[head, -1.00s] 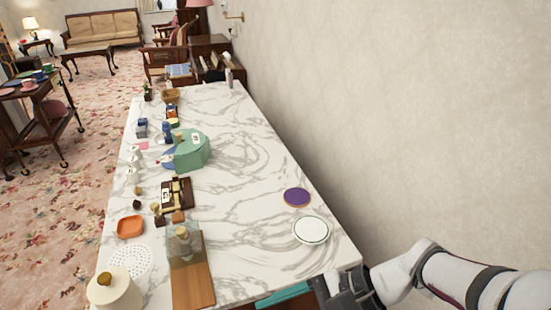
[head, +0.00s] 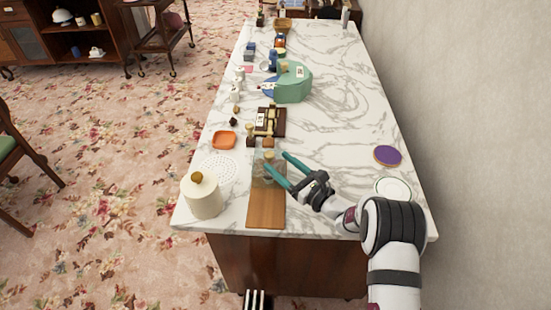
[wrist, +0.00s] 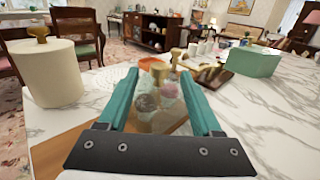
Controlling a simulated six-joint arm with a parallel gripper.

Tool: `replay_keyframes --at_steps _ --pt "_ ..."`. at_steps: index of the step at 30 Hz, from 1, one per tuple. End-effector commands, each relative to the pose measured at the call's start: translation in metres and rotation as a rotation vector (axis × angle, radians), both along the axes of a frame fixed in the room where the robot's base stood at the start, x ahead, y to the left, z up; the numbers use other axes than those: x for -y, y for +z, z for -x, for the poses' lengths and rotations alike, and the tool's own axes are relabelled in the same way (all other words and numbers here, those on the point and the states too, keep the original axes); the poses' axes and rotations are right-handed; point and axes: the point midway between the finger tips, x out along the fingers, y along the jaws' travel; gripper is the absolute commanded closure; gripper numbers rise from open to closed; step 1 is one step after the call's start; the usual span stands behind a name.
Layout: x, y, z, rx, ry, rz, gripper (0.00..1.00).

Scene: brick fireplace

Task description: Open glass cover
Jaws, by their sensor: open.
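The glass cover (head: 258,170) is a clear shape on the far end of a wooden board (head: 265,208), near the front of the marble table. In the wrist view the glass cover (wrist: 176,118) is faint, with a gold knob (wrist: 158,68) and small grey and pink round items behind or inside the glass. My gripper (head: 277,161) is open, its teal fingers reaching over the board from the right. In the wrist view the knob and round items appear between the fingers of my gripper (wrist: 159,74). I cannot tell whether the fingers touch the glass.
A cream canister (head: 203,199) with a gold knob stands left of the board. An orange dish (head: 224,140) and a dark box (head: 275,120) lie beyond. A purple disc (head: 387,155) and a white plate (head: 393,188) are on the right. The table's middle right is clear.

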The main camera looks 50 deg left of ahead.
Motion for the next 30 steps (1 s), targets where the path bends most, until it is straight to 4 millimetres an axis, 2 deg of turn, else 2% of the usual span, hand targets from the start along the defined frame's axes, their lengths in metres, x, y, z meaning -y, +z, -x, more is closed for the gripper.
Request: replay_keyframes --at_steps 3,6,14,25,30 --pt "-0.017 0.000 0.000 0.001 0.002 0.000 0.34" --pt "-0.025 0.000 0.000 0.000 0.000 0.001 0.34" --pt "-0.026 0.000 0.000 0.000 0.000 0.001 0.34" --pt "-0.026 0.000 0.000 0.000 0.000 0.001 0.99" --pt "-0.026 0.000 0.000 0.001 0.000 0.001 1.00"
